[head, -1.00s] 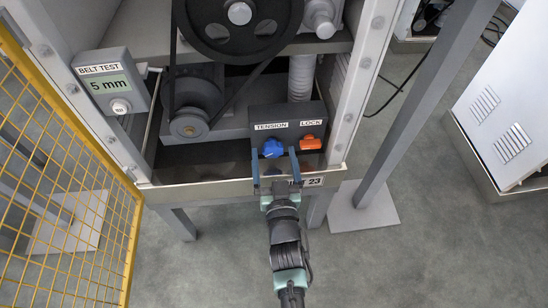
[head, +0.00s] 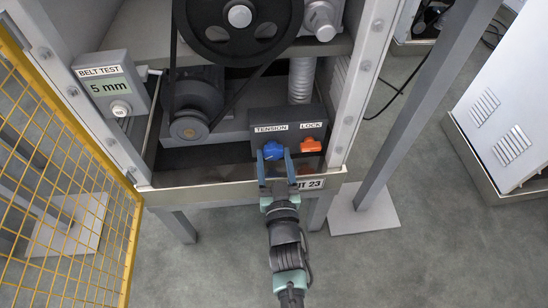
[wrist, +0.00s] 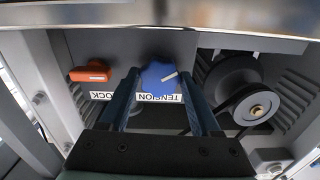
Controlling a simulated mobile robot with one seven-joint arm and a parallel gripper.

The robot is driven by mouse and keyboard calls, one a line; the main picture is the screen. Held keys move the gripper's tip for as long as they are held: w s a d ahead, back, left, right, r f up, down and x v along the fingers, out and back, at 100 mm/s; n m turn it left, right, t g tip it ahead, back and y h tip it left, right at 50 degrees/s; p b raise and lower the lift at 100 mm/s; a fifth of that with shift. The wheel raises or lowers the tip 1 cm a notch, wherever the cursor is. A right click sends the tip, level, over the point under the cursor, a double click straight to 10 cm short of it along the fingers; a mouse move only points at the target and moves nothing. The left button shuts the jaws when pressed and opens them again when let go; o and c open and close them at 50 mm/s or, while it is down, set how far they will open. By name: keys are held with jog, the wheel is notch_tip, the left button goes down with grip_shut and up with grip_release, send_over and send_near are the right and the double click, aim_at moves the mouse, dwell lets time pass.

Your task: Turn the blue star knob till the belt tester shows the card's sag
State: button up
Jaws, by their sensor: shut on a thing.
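The blue star knob (head: 273,149) sits under the TENSION label on a dark control box. It also shows in the wrist view (wrist: 156,70), upside down there, with a white pointer mark. My gripper (head: 274,158) reaches it from the front, one finger on each side, and is shut on it. Its fingers flank the knob in the wrist view (wrist: 162,80). The belt tester (head: 114,85) on the left post reads "5 mm" on a green display. I see no card with a sag value.
An orange LOCK knob (head: 311,145) sits just right of the blue knob. A belt runs from a large black wheel (head: 240,15) to a smaller pulley (head: 189,127). A yellow mesh guard (head: 70,180) stands at left, and a grey post (head: 410,110) at right.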

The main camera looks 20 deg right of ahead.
jog(key=shift+n, duration=0.3)
jog(key=n+b, duration=0.1)
jog(key=n, duration=0.2)
jog(key=shift+f+n, duration=0.1)
jog(key=shift+n, duration=0.2)
jog(key=shift+n+b, duration=0.45)
jog(key=shift+n, duration=1.45)
jog(key=o, duration=1.4)
jog(key=shift+c, duration=0.2)
jog(key=p+v, duration=0.3)
jog(key=v, duration=1)
